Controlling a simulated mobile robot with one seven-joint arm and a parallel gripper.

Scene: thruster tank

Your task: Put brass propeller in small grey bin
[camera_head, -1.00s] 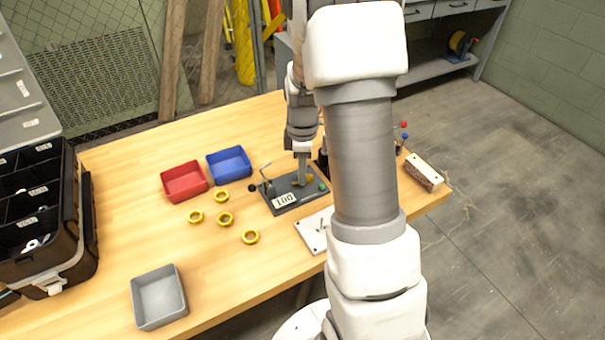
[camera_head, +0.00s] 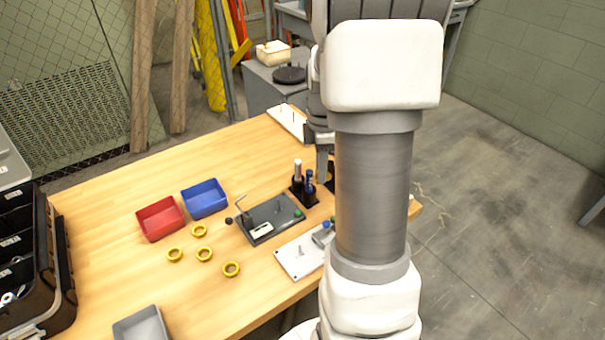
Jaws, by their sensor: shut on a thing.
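My gripper (camera_head: 323,165) is near the right side of the table, partly hidden behind my own arm. It is shut and raised to the right of the dark grey fixture plate (camera_head: 265,222). The brass propeller that was between its fingertips on this plate is gone from there. I cannot make out the propeller itself now, as my arm hides the space by the fingertips. The small grey bin (camera_head: 140,326) stands at the table's front left, its lower part cut off by the picture edge. It looks empty.
Red (camera_head: 160,218) and blue (camera_head: 205,198) bins stand left of the plate. Several yellow rings (camera_head: 204,253) lie between them and the grey bin. A white plate (camera_head: 298,258) and a dark holder with upright tools (camera_head: 303,190) are near my arm. A black toolbox (camera_head: 40,270) stands far left.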

